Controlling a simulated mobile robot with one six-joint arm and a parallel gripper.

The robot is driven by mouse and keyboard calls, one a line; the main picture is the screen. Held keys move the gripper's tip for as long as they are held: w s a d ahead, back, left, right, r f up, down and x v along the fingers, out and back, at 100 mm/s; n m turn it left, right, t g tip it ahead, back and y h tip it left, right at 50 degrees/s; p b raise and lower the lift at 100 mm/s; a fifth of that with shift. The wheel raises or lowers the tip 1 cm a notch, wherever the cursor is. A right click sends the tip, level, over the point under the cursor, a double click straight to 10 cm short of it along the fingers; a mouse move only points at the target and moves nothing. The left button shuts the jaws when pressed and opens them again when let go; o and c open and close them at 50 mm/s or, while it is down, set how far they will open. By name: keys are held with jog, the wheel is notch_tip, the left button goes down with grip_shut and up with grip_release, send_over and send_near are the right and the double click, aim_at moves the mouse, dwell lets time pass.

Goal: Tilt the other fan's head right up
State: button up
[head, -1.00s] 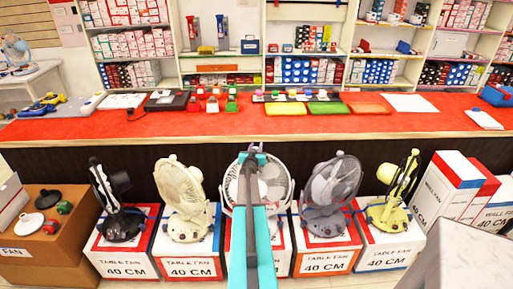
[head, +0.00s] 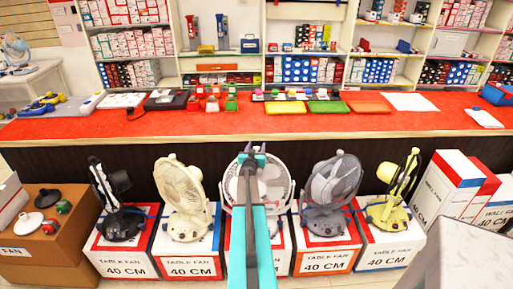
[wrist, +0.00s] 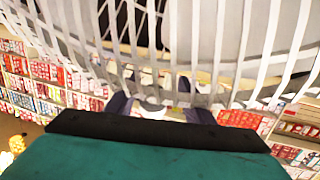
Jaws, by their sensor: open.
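Several table fans stand in a row on boxes in the head view: black (head: 122,222), cream (head: 180,190), white (head: 286,190), grey (head: 330,190) and yellow (head: 399,190). Which one is "the other fan" I cannot tell. My gripper (head: 251,164) is in front of the white fan, and my arm hides much of that fan's middle and base. The cream and grey heads lean back somewhat. In the wrist view my gripper (wrist: 155,106) is open, its dark fingers apart close to a white fan grille (wrist: 225,50). Whether they touch it I cannot tell.
The fan boxes (head: 193,266) stand in front of a red-topped counter (head: 370,122). A brown box (head: 40,255) with small items is at left. Tall fan cartons (head: 437,195) and a grey block (head: 465,255) crowd the right. Neighbouring fans stand close on both sides.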

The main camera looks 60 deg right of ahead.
jog(key=v, duration=0.3)
jog(key=f+b+v, duration=0.1)
jog(key=v, duration=0.2)
jog(key=shift+w+a+f, duration=0.1)
jog(key=shift+a+f, duration=0.05)
jog(key=shift+a, duration=0.3)
jog(key=shift+a+f+b, duration=0.1)
jog(key=shift+a+b, duration=0.2)
jog(key=shift+a, duration=0.25)
jog(key=shift+s+a+r, duration=0.3)
jog(key=shift+s+a, duration=0.25)
jog(key=shift+a, duration=0.3)
jog(key=shift+b+v, duration=0.35)
jog(key=shift+v, duration=0.85)
jog(key=shift+s+d+r, duration=0.2)
jog(key=shift+r, duration=0.15)
jog(key=f+p+v, duration=0.1)
jog(key=v, duration=0.9)
jog(key=shift+s+a+r, duration=0.35)
jog(key=shift+s, duration=0.05)
